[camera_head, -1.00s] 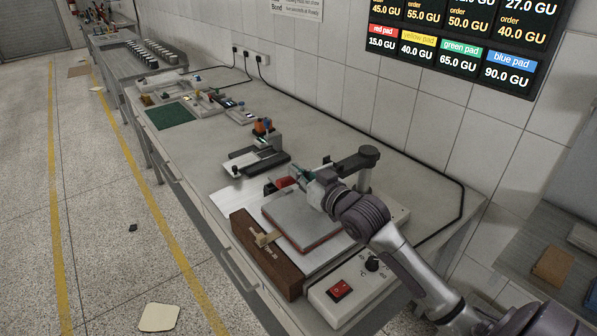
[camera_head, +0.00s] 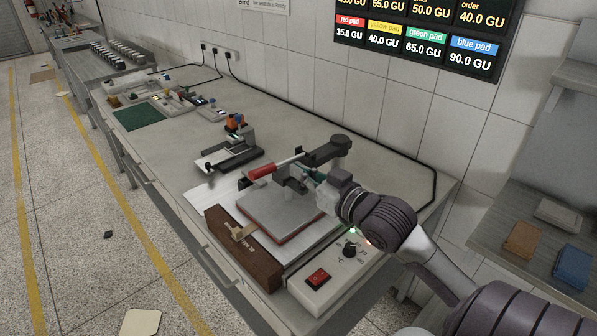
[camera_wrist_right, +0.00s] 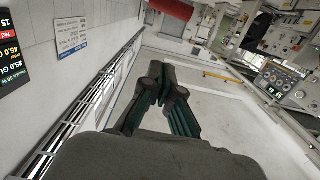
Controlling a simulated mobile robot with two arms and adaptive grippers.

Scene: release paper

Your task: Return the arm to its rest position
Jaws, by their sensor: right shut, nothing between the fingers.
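My right gripper (camera_head: 300,174) is shut and empty. It is above the back right part of the press on the bench, close to the red-handled lever (camera_head: 262,171); I cannot tell whether they touch. The right arm comes in from the lower right. In the right wrist view the dark green fingers (camera_wrist_right: 162,80) meet at their tips with nothing between them. The press has a flat grey plate (camera_head: 275,213), a wooden front block (camera_head: 243,250) and a dark pivot arm on a post, partly behind my gripper. My left gripper is not in view.
A white control box (camera_head: 325,283) with a red switch and a knob stands at the bench's front right. A small black stand (camera_head: 235,150), a green mat (camera_head: 139,117) and small parts lie farther back. A side shelf (camera_head: 510,215) holds colored pads. A tiled wall runs behind the bench.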

